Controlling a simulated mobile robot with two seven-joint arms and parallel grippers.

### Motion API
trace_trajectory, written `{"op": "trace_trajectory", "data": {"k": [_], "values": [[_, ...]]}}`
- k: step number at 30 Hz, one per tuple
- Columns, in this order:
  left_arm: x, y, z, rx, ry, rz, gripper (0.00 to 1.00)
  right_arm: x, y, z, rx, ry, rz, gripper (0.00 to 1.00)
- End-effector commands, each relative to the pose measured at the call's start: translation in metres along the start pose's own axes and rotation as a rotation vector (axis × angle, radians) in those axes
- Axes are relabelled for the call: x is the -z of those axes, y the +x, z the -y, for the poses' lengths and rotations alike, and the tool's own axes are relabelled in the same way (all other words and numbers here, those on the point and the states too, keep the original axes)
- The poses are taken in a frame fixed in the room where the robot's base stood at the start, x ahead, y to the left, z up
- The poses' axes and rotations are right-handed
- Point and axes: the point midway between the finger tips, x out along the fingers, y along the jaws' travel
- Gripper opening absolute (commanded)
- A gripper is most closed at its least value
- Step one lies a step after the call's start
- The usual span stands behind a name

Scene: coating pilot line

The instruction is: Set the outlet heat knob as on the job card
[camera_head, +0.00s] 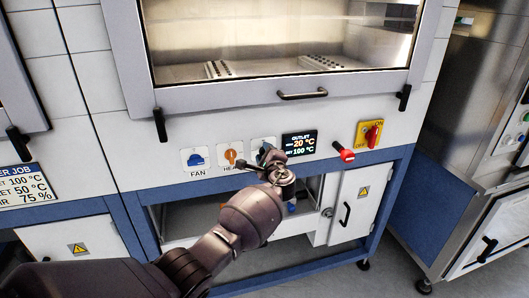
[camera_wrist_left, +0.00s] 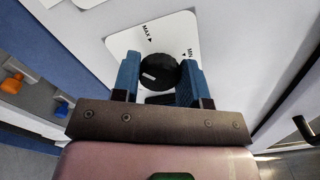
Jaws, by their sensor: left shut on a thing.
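The outlet display (camera_head: 299,145) reads 20 °C on top and 100 °C set below. My left gripper (camera_head: 266,160) is at the control panel just left of it, in front of a white knob plate. In the left wrist view its blue fingers are shut on a black round knob (camera_wrist_left: 159,73) with a white mark, on a white plate (camera_wrist_left: 170,32) marked MAX and MIN. In the head view the gripper hides most of that plate and its label. The job card (camera_head: 27,187), cut by the left edge, shows 100 °C, 50 °C and 75 %. My right gripper is out of view.
A blue FAN knob (camera_head: 196,160) and an orange knob (camera_head: 230,157) labelled HEAT, partly covered, are to the left. A red knob (camera_head: 346,155) and a red switch on a yellow plate (camera_head: 370,134) are to the right. A door handle (camera_head: 302,94) sticks out above.

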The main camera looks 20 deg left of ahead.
Motion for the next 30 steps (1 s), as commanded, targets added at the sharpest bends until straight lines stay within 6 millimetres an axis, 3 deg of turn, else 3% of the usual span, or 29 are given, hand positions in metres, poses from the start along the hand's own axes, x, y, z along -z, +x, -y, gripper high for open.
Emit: {"op": "trace_trajectory", "data": {"k": [8,22,23,27,30], "values": [[-0.001,0.001,0.002,0.001,0.079,0.001,0.17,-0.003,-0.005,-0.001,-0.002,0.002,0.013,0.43],[0.0,0.0,0.001,0.001,0.092,0.0,0.17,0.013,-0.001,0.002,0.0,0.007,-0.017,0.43],[0.0,0.0,0.001,0.001,0.092,0.0,0.42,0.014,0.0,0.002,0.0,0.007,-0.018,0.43],[0.0,0.0,0.001,0.001,0.092,0.0,0.63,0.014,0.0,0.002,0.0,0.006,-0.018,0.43],[0.0,0.0,0.001,0.001,0.092,0.0,0.66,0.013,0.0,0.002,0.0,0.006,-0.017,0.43]]}}
